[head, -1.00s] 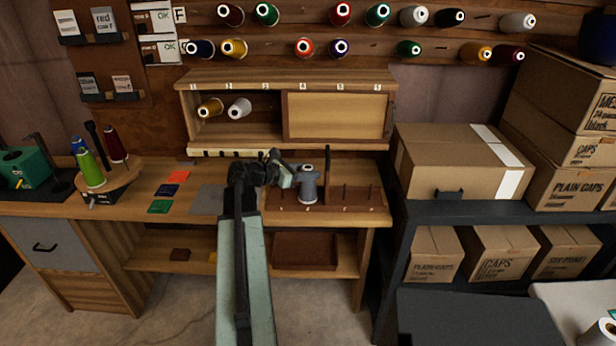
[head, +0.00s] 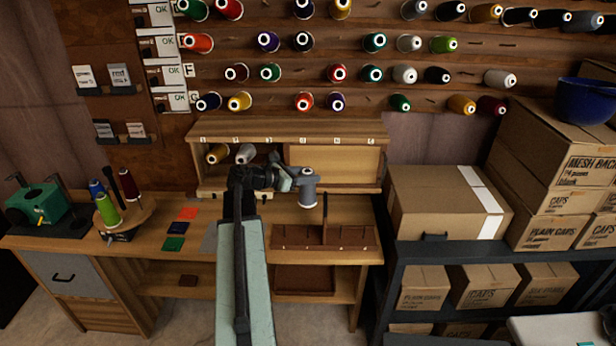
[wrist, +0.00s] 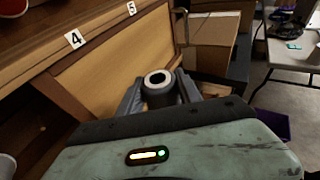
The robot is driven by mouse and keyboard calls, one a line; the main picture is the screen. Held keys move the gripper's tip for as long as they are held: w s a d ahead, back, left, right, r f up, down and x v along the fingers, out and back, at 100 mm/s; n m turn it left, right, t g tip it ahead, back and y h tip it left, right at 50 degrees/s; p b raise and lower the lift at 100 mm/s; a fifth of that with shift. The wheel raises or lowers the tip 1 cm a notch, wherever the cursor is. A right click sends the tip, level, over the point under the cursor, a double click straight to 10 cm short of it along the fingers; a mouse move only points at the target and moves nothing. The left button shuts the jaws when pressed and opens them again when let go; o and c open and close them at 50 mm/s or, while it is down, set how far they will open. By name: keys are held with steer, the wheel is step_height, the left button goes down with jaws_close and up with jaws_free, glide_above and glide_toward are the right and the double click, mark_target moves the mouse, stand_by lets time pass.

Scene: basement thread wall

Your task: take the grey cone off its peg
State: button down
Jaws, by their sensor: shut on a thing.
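The grey cone (head: 307,187) is upright in the head view, raised above the wooden peg tray (head: 290,243) on the bench. A gap shows between its base and the tray. My gripper (head: 298,181) is shut on it from the left. In the wrist view the cone (wrist: 160,97) sits between the two grey fingers of my gripper (wrist: 160,92), its pale top ring and dark hole facing the camera. The peg under the cone is too small to make out.
A tall dark post (head: 325,217) stands in the tray just right of the cone. Behind is a cubby shelf (head: 290,130) with a sliding panel. Cardboard boxes (head: 440,205) stand to the right. A thread stand (head: 120,222) is at the left.

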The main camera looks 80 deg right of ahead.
steer(key=shift+r, duration=0.1)
step_height(320, 180, up, 4)
steer(key=p, duration=0.3)
steer(key=shift+p, duration=0.4)
